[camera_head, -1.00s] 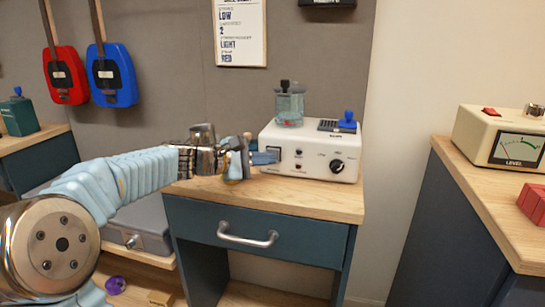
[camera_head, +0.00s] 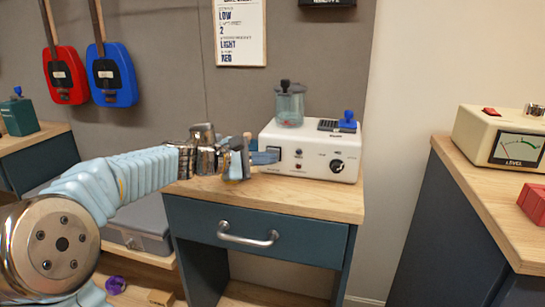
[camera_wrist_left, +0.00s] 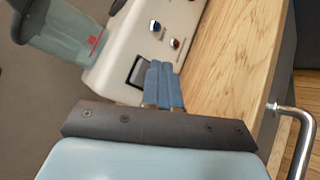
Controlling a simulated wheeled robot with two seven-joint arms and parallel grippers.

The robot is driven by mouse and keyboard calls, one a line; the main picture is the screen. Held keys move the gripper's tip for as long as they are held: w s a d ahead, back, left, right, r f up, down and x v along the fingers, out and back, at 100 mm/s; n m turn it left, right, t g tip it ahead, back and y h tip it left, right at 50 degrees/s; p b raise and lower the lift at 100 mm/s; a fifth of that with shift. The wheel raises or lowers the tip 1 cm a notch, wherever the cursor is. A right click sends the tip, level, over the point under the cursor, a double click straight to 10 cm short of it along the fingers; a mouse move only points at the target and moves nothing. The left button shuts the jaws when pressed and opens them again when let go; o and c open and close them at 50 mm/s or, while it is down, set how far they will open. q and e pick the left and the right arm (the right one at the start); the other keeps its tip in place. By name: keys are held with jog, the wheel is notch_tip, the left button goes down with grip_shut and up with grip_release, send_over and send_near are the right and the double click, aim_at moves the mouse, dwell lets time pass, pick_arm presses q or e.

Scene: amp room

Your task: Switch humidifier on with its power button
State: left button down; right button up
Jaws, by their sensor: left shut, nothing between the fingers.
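The humidifier is a cream box (camera_head: 315,172) on the wooden top of a small cabinet, with a clear tank (camera_head: 289,106) on it. Its front has a dark square rocker switch at the left, small buttons and a black knob (camera_head: 337,166). My left gripper (camera_head: 274,156) is shut and empty, its blue fingertips at the left end of the front panel. In the left wrist view the fingertips (camera_wrist_left: 162,68) lie right beside the dark switch (camera_wrist_left: 138,72) and partly overlap its edge. I cannot tell whether they touch it. My right gripper is not in view.
The cabinet top (camera_head: 290,198) is clear in front of the humidifier, above a drawer with a metal handle (camera_head: 248,239). A blue piece (camera_head: 347,121) stands on the box's top. A counter at the right holds a level meter (camera_head: 505,134) and red blocks (camera_head: 534,200).

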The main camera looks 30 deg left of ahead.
pick_arm(q)
jog(key=shift+w, duration=0.15)
dwell(0.3)
jog(key=shift+w+a, duration=0.1)
jog(key=shift+w, duration=0.2)
jog(key=shift+s, duration=0.4)
jog(key=shift+s+f+b, duration=0.1)
jog(key=shift+s+b, duration=0.2)
jog(key=shift+b, duration=0.15)
jog(key=s+b, duration=0.1)
jog(key=s, duration=0.1)
jog(key=s+d+b, duration=0.1)
jog(key=s, duration=0.1)
jog(key=shift+s+d, duration=0.2)
jog(key=shift+s, duration=0.1)
jog(key=shift+s+d, duration=0.1)
jog(key=shift+s, duration=0.25)
